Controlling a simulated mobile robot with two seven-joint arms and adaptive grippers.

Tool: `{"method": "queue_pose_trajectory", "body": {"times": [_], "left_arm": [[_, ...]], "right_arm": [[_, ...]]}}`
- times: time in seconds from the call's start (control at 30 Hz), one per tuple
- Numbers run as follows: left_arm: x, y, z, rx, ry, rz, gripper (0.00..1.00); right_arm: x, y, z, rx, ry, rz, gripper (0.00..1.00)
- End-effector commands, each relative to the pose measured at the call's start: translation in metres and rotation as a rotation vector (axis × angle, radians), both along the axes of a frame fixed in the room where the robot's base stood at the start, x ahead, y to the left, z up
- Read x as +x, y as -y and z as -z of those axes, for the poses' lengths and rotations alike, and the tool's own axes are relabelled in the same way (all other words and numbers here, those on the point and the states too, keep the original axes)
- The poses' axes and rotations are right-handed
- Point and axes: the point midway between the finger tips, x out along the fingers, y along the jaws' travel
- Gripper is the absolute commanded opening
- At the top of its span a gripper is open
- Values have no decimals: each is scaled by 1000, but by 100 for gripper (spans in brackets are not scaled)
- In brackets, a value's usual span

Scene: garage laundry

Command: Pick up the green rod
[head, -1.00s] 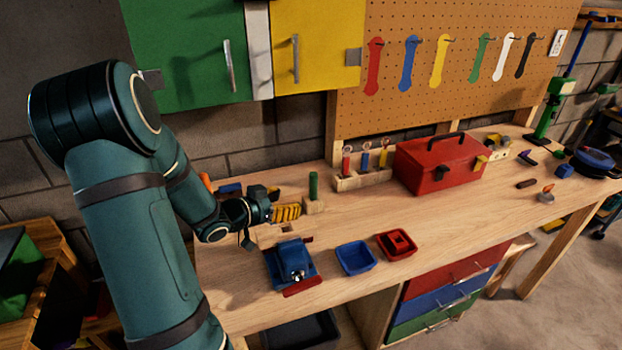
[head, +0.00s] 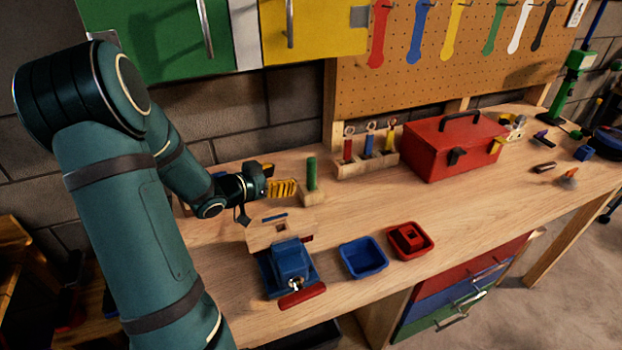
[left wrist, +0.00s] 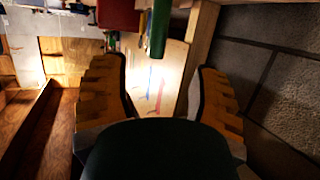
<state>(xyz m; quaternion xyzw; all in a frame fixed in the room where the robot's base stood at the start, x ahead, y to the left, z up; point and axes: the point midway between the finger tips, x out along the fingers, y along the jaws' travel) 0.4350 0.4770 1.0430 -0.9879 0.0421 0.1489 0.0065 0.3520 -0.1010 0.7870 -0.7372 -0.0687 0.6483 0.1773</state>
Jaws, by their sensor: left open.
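The green rod (head: 311,173) stands upright in a small wooden block (head: 313,195) on the workbench, left of the screwdriver rack. My left gripper (head: 283,188) is just left of the rod, its yellow fingers pointing toward it. In the left wrist view the green rod (left wrist: 158,32) shows ahead, beyond the two open fingers (left wrist: 163,95) and near the middle of the gap. Nothing is between the fingers. My right gripper is not in view.
A blue vise (head: 291,262) and a wooden piece with a square hole (head: 262,236) sit in front of my left gripper. A blue bin (head: 364,258) and a red bin (head: 409,241) lie to the right. The screwdriver rack (head: 380,165) and red toolbox (head: 455,145) stand behind. The bench middle is clear.

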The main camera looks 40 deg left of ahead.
Motion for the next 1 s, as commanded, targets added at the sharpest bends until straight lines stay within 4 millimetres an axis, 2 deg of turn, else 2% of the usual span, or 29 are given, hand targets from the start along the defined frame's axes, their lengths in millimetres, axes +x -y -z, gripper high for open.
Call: {"method": "queue_pose_trajectory", "body": {"times": [0.1,0.3,0.57,0.83,1.0], "left_arm": [[24,3,8,0,1,4,61],[51,5,16,-1,1,3,61],[63,7,19,1,1,1,61],[99,12,28,-2,1,2,61],[107,13,30,-1,0,-1,61]], "right_arm": [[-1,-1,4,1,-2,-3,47],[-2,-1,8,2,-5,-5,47],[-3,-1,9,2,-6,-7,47],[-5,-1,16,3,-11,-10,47],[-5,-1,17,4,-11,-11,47]]}}
